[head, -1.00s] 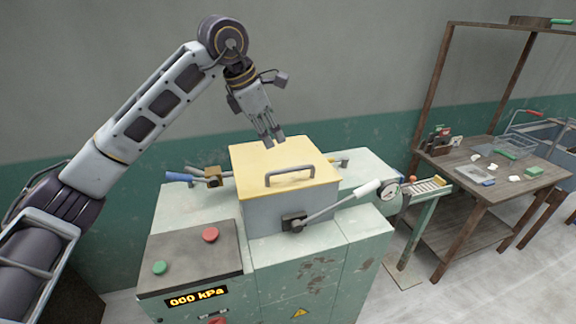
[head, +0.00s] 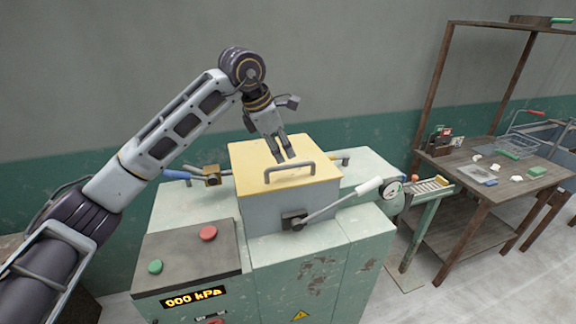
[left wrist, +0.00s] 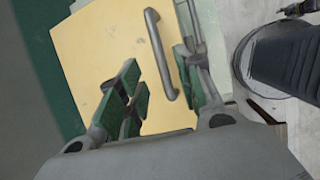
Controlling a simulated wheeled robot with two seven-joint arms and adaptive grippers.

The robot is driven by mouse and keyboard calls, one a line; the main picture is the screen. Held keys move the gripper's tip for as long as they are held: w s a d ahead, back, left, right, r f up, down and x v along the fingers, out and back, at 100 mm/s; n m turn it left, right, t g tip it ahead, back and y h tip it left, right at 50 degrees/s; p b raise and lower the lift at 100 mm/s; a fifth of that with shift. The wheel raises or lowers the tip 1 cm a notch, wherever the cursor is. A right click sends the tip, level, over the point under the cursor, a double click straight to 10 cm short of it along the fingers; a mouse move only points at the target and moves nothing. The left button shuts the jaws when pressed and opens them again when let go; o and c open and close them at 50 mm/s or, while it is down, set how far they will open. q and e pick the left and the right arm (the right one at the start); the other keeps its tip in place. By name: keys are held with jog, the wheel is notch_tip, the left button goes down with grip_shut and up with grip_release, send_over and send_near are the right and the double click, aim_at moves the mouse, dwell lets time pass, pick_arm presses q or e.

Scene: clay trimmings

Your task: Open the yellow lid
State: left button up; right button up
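The yellow lid (head: 255,158) lies flat and closed on a grey box on top of the pale green machine. A grey bar handle (head: 290,168) stands on the lid toward its front edge. My left gripper (head: 283,158) is above the lid, just behind the handle, pointing down. In the left wrist view its green-padded fingers (left wrist: 160,95) are apart with nothing held. The handle (left wrist: 160,52) shows there near the right finger, and the yellow lid (left wrist: 95,50) fills the background. I cannot tell whether the gripper touches the lid. My right gripper is not in view.
A lever with a white grip (head: 368,187) sticks out from the box front, beside a gauge (head: 391,189). A blue-gripped lever (head: 177,174) is at the left. Red (head: 208,233) and green (head: 155,267) buttons sit on the front panel. A wooden table (head: 462,172) stands right.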

aim_at(290, 165)
pick_arm(q)
jog(key=b+x, duration=0.1)
jog(key=x, duration=0.4)
jog(key=shift+f, duration=0.1)
jog(key=shift+w+d+f+b, duration=0.1)
jog(key=shift+w+f+b, duration=0.1)
jog(key=shift+b, duration=0.15)
jog(key=shift+f, duration=0.2)
jog(key=c, duration=0.4)
grip_shut()
pick_arm(e)
jog(key=shift+w+d+f, duration=0.1)
jog(key=shift+d+f, duration=0.65)
jog(key=shift+f, duration=0.25)
jog(key=shift+w, duration=0.15)
